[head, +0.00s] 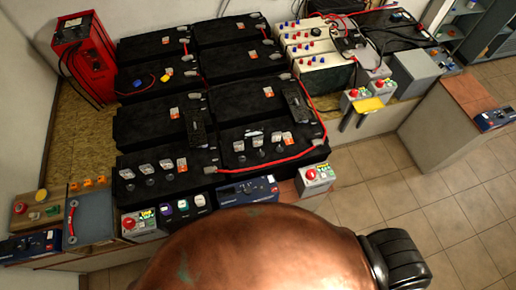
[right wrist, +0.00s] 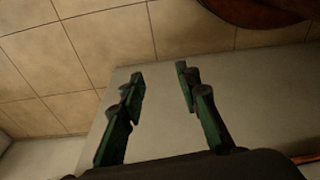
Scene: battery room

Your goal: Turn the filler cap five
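Two black batteries stand at the front of the bench in the head view, a left one (head: 165,172) and a right one (head: 270,147). Each has a row of small dark round filler caps on top, such as these on the left battery (head: 151,181) and the right battery (head: 261,152). White tags stand behind the caps, but their marks are too small to read, so I cannot tell which cap is five. My right gripper (right wrist: 160,76) is open and empty in the right wrist view, over a pale surface and away from any cap. My left gripper is not in view.
Red cables (head: 283,158) run along the right front battery. Control boxes with red buttons stand along the front edge, left (head: 142,224) and right (head: 315,178). A red charger (head: 84,60) stands at the back left. Tiled floor (head: 400,185) is clear at the right.

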